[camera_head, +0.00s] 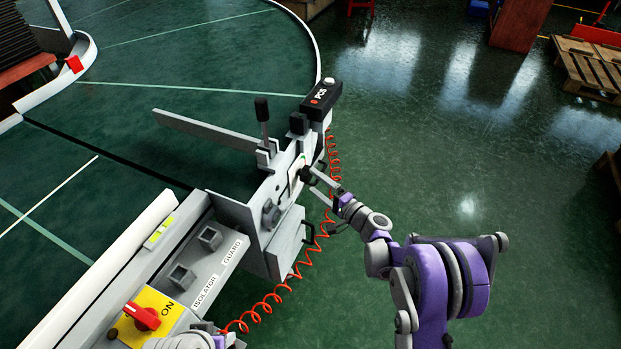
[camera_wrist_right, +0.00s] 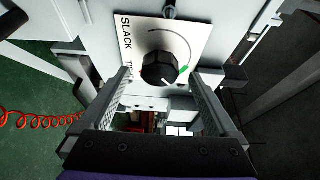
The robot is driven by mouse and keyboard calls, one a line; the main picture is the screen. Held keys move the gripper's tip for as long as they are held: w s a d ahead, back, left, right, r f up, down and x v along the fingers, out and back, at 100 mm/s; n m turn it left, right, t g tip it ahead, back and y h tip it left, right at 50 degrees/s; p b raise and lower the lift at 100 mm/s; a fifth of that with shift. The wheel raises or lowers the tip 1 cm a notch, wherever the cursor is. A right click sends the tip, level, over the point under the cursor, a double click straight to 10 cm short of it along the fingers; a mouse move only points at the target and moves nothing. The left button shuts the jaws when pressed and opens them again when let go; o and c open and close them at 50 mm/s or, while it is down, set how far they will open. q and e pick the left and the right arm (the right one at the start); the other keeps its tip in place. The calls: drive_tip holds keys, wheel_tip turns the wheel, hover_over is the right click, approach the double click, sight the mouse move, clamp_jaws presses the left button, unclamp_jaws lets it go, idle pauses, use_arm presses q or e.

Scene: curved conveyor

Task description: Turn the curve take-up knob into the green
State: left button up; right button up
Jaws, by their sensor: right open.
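The black curve take-up knob (camera_wrist_right: 160,68) sits on a white dial plate in the right wrist view. The plate reads SLACK, and a second word beginning "TI" is partly hidden. A green mark (camera_wrist_right: 184,70) lies right of the knob. A white pointer line on the knob points down and right, below the green. My right gripper (camera_wrist_right: 162,78) is open, its fingers on either side of the knob; contact cannot be told. In the head view my right gripper (camera_head: 314,181) reaches the end of the conveyor unit. My left gripper's fingers are not seen; part of an arm shows at the bottom.
A red coiled hose (camera_head: 330,160) hangs behind my right gripper and along the unit. A lever (camera_head: 262,112) and a black PCS box (camera_head: 322,97) stand above. A red isolator switch (camera_head: 142,316) is at bottom left. Open floor lies to the right.

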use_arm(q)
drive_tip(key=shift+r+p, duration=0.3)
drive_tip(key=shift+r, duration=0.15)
use_arm(e)
drive_tip(key=v, duration=0.7)
drive_tip(key=shift+s+d, duration=0.1)
drive_tip(key=shift+d, duration=0.05)
